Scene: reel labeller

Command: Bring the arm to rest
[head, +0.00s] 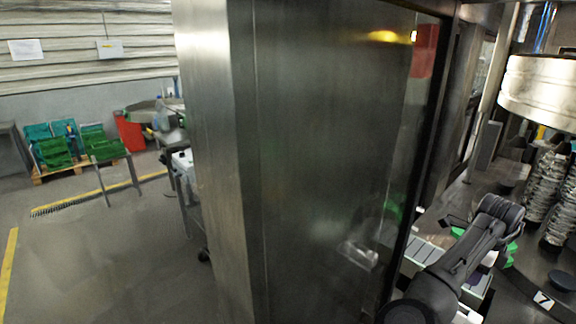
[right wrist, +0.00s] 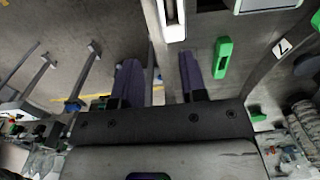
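My right arm (head: 465,255) reaches in at the lower right of the head view, beside the edge of a large steel cabinet. Its gripper is partly hidden behind the wrist there. In the right wrist view my right gripper (right wrist: 158,78) shows two dark purple fingers set well apart, with nothing held between them. Only floor and parts of the surroundings show beyond the fingers. My left arm and left gripper are in neither view.
The tall steel cabinet (head: 310,160) fills the middle of the head view. Stacks of metallic parts (head: 545,185) and a round metal drum (head: 540,92) stand at the right. A green piece (right wrist: 222,57) shows beside the right finger. Floor at the left (head: 100,250) is open.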

